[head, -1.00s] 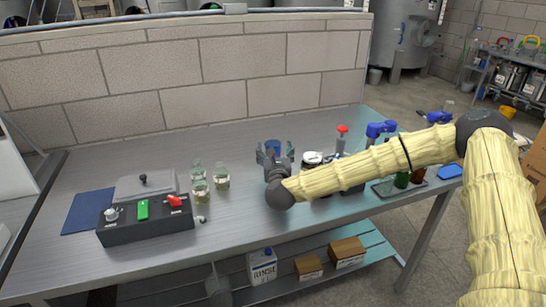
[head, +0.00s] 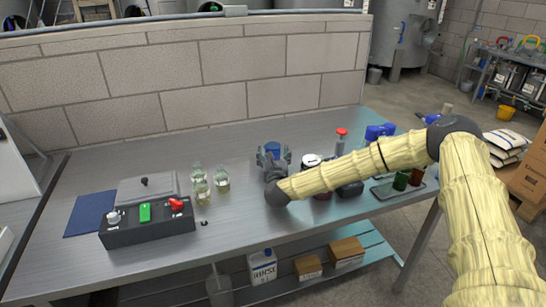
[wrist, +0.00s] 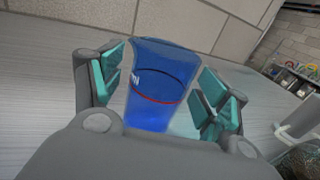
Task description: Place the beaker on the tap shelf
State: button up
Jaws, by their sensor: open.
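The beaker is a blue, see-through cup with a red line round it (wrist: 155,95), upright in the middle of the wrist view. In the head view its blue top (head: 272,147) shows on the metal bench, just beyond my gripper. My gripper (head: 274,155) is open, with one teal-padded finger on each side of the beaker. In the wrist view a gap shows between the left pads and the beaker; the right pads are close to it, and contact there is unclear. The beaker's base is hidden by my gripper. I cannot pick out the tap shelf for certain.
A white-lidded jar (head: 312,160), a red-topped bottle (head: 340,142) and blue items (head: 380,131) crowd the right. A block wall (head: 230,65) backs the bench (head: 240,235).

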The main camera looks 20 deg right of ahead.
jog(key=shift+w+d, duration=0.1)
jog(key=shift+w, duration=0.2)
jog(key=c, duration=1.2)
